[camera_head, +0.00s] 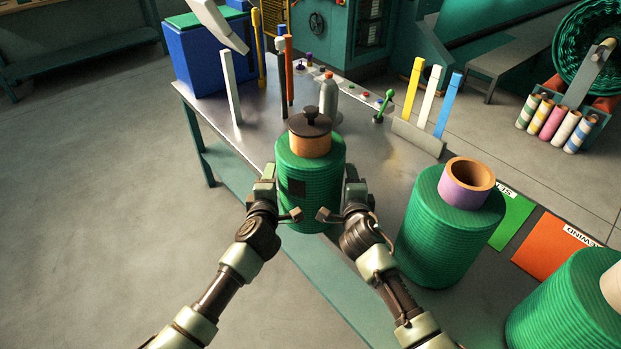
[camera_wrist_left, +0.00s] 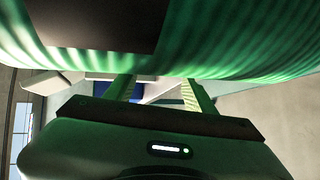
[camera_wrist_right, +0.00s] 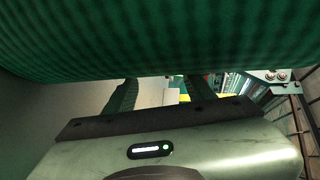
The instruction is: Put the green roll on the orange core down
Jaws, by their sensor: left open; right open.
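The green roll (camera_head: 310,175) stands upright in front of me, its orange core (camera_head: 310,145) showing on top with a black knobbed cap (camera_head: 310,122) over it. A dark square patch marks its near side. It overlaps the near edge of the metal-topped table (camera_head: 385,150); its underside is hidden, so I cannot tell whether it rests there. My left gripper (camera_head: 265,182) is open at its left side, and my right gripper (camera_head: 353,182) is open at its right side. The roll's ridged wall fills the top of the left wrist view (camera_wrist_left: 220,62) and the right wrist view (camera_wrist_right: 160,45).
A grey bottle (camera_head: 328,100) and upright coloured bars (camera_head: 430,95) stand on the table.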

